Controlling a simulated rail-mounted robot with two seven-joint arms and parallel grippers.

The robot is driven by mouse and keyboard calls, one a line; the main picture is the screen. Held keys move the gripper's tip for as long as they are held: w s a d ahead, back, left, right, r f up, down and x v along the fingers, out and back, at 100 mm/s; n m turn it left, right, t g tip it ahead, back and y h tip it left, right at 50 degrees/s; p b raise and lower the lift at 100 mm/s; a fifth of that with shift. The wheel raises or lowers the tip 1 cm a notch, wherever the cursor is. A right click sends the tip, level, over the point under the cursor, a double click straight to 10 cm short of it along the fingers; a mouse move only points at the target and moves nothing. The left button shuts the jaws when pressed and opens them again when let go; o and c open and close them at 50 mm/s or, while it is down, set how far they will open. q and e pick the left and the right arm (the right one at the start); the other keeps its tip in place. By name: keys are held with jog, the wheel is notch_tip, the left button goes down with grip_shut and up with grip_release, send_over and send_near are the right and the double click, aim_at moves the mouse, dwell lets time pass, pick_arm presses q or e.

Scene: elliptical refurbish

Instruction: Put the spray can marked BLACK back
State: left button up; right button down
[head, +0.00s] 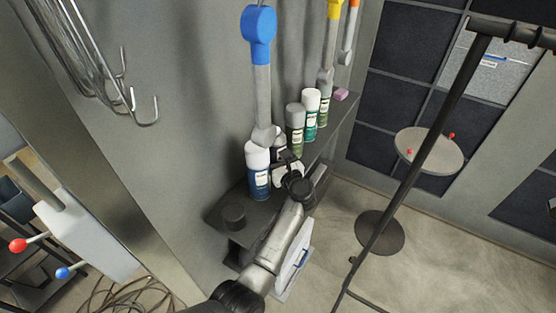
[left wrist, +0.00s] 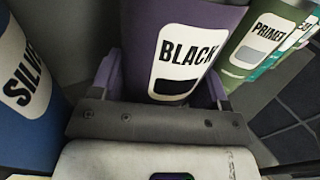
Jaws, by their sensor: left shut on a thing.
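The spray can marked BLACK (left wrist: 180,50) is purple with a white label and fills the middle of the left wrist view. My left gripper (left wrist: 162,88) is shut on it, with one purple finger on each side of the can. In the head view my left gripper (head: 288,163) is at the wall shelf, between the blue can and the green-grey can. There the BLACK can (head: 279,151) is mostly hidden behind the gripper. I cannot tell whether its base touches the shelf. My right gripper is not in view.
The blue SILVER can (head: 258,172) stands close on the left and the green PRIMER can (head: 295,127) on the right, with more cans beyond. A dark round object (head: 233,214) sits near the left end of the shelf (head: 214,217). A black stand (head: 420,135) rises at right.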

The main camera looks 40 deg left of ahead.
pick_arm(q)
jog(key=shift+w+r, duration=0.1)
jog(key=shift+b, duration=0.3)
jog(key=o, duration=1.1)
jog(key=shift+d+p, duration=0.2)
jog(key=shift+p, duration=0.1)
jog(key=b+v, duration=0.1)
jog(key=v, duration=0.6)
